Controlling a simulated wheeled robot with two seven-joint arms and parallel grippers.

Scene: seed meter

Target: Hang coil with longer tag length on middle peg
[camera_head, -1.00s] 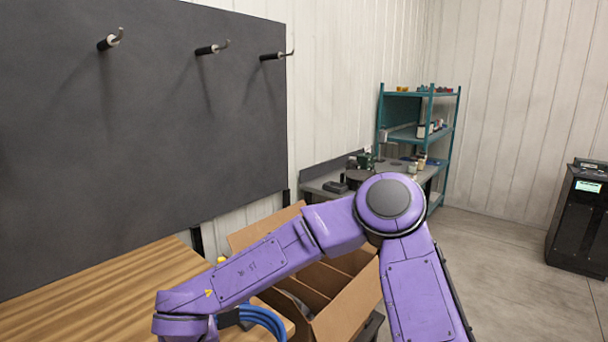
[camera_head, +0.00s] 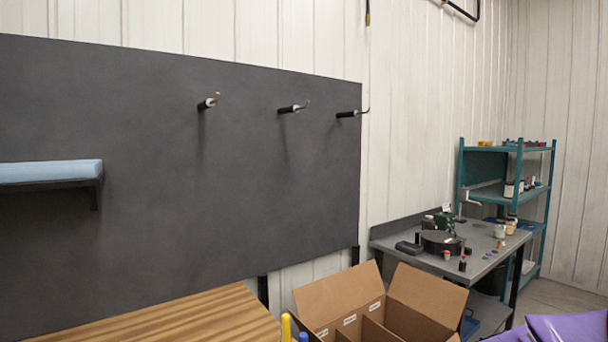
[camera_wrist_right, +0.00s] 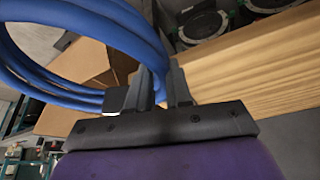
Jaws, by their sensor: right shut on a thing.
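Three pegs stick out of the dark wall board (camera_head: 250,190) in the head view: the left peg (camera_head: 208,103), the middle peg (camera_head: 293,108) and the right peg (camera_head: 351,113). All three are bare. In the right wrist view my right gripper (camera_wrist_right: 163,82) is shut on a blue coil (camera_wrist_right: 95,35) of several loops, which spreads up and left from the fingers. The coil and right gripper are outside the head view, and my left gripper is in neither view.
A wooden table (camera_head: 190,318) lies below the board, with an open divided cardboard box (camera_head: 335,295) at its right. A blue-topped shelf (camera_head: 50,172) juts from the board's left. A grey workbench (camera_head: 480,250) and teal rack (camera_head: 505,160) stand at right.

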